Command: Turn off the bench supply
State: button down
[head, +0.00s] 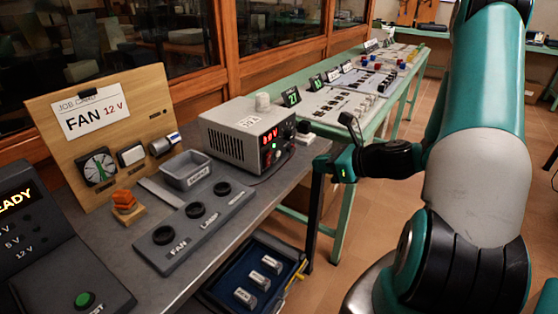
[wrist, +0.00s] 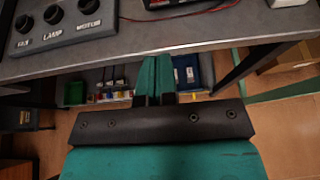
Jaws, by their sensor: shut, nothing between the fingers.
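The bench supply (head: 246,132) is a light grey box on the dark grey bench top, at the middle of the head view. Its front panel has a lit red display (head: 271,137), a green light and small knobs or terminals, too small to tell apart. Only a bottom sliver of what may be it shows at the top of the wrist view. My gripper (head: 350,122) is shut and empty, to the right of the supply and apart from it, past the bench's front edge. In the wrist view my gripper's closed fingers (wrist: 154,75) point toward the bench edge.
The bench (wrist: 205,32) carries a grey panel (head: 196,222) with three round sockets, a grey bin (head: 186,170) and a wooden job board (head: 60,150) reading FAN 12 V. A blue drawer or tray (head: 245,275) sits below. Floor is free at the right.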

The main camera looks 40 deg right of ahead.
aim_at(270, 157)
jog(key=b+x, duration=0.4)
jog(key=x, duration=0.6)
jog(key=shift+a, duration=0.15)
jog(key=shift+w+a+r, duration=0.2)
jog(key=shift+w+r, duration=0.15)
jog(key=shift+w, duration=0.2)
jog(key=shift+w+a+r, duration=0.15)
jog(key=shift+w+r, duration=0.2)
jog(key=shift+w, duration=0.2)
jog(key=shift+w+a+r, duration=0.1)
jog(key=shift+w+a, duration=0.05)
jog(key=shift+w, duration=0.4)
jog(key=shift+r+p, duration=0.1)
jog(key=shift+p, duration=0.3)
